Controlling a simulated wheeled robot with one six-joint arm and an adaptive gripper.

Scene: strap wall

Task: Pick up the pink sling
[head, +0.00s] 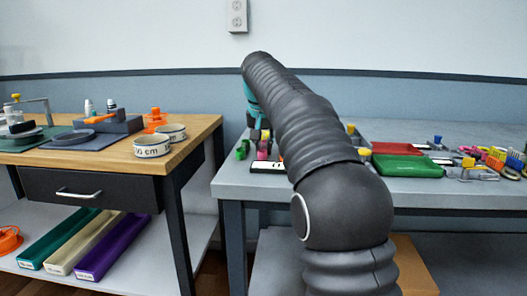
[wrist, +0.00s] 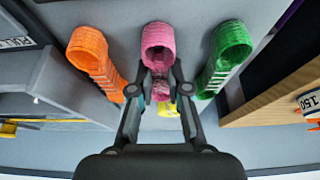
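The pink sling (wrist: 158,45) is in the upper middle of the wrist view, its looped end facing the camera. My gripper (wrist: 159,84) reaches to it from below in that view, one finger on each side. The fingertips are drawn in close against the pink strap just below the loop, and they look shut on it. The fingers partly hide the strap.
An orange sling (wrist: 92,58) lies left of the pink one and a green sling (wrist: 226,52) right of it, both close to my fingers. A yellow item (wrist: 168,108) is between the fingers. A wooden-topped bench (head: 95,158) stands left of the grey table (head: 480,197).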

